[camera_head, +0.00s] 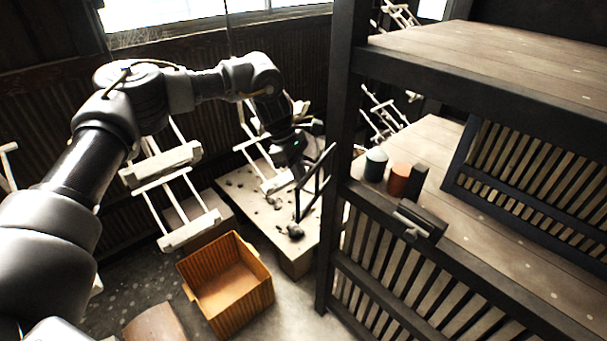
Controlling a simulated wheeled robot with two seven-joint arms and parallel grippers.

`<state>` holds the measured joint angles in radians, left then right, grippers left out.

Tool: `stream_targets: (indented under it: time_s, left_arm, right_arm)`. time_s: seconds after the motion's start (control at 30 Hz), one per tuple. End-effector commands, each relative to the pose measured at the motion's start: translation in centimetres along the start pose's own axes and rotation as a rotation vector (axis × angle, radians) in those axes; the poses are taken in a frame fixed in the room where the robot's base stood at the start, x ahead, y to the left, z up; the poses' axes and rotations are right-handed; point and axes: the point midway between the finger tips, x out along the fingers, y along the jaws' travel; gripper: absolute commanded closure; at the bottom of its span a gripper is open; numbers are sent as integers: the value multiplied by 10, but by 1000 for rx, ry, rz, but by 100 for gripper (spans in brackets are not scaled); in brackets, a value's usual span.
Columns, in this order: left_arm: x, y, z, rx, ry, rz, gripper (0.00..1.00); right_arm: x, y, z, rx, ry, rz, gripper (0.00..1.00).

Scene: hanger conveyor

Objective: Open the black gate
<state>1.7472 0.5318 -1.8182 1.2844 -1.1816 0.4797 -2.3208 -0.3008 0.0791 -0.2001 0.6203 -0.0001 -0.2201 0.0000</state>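A small thin black barred frame (316,184), which looks like the black gate, stands upright at the far right end of a low pale platform (236,188), beside a dark post. My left arm reaches in from the left, and its dark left gripper (300,172) is at the frame's upper left side. The gripper overlaps the frame in the picture. I cannot tell whether they touch or whether the fingers are open or shut. My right gripper is not in view.
White hangers (172,190) hang left of the platform. An orange-brown crate (262,284) stands on the floor in front. A dark post (345,120) and slatted wooden stand (430,275) fill the right, with a green can (376,166) and orange can (398,180) on its shelf.

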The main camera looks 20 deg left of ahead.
Motion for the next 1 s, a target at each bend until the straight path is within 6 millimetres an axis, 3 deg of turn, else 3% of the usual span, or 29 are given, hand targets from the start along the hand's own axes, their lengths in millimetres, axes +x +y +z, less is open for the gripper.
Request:
stream_targets:
  time_s: [0.43,0.47,0.6,1.0]
  left_arm:
    - [-1,1,0,-1,-2,4,100]
    - [-1,1,0,-1,-2,4,85]
    - [-1,1,0,0,-1,3,67]
    - [-10,2,0,1,0,5,67]
  right_arm:
    - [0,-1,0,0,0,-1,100]
    - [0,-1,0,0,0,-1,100]
    - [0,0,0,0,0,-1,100]
    - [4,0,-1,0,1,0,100]
